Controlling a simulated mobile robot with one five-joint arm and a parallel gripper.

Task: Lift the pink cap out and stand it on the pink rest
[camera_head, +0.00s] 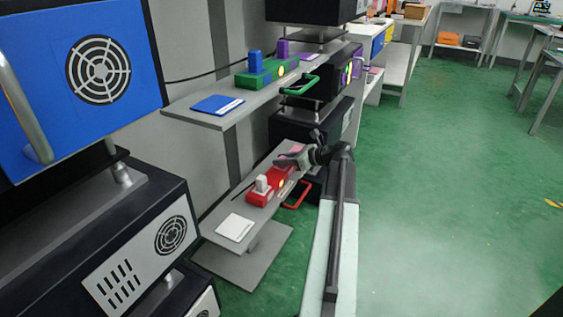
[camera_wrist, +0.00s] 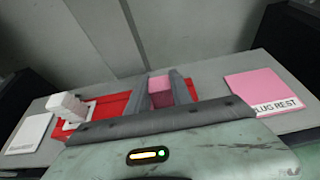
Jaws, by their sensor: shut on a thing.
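In the wrist view the pink cap (camera_wrist: 160,84) stands between the two fingers of my gripper (camera_wrist: 160,92), which is shut on it. The cap is over the right part of the red fixture (camera_wrist: 112,104); my gripper hides its lower end, so I cannot tell whether it is still seated. The pink rest (camera_wrist: 256,92), a flat pad with a label reading "PLUG REST", lies to the right of my gripper with nothing on it. In the head view my gripper (camera_head: 284,161) is over the far end of the red fixture (camera_head: 264,196).
A white cap (camera_wrist: 66,103) stands in the left part of the red fixture, close to my gripper. A white pad (camera_wrist: 30,132) lies at far left. In the head view a red loop handle (camera_head: 297,195) sticks out, and a shelf (camera_head: 215,120) with a green fixture (camera_head: 267,73) is above.

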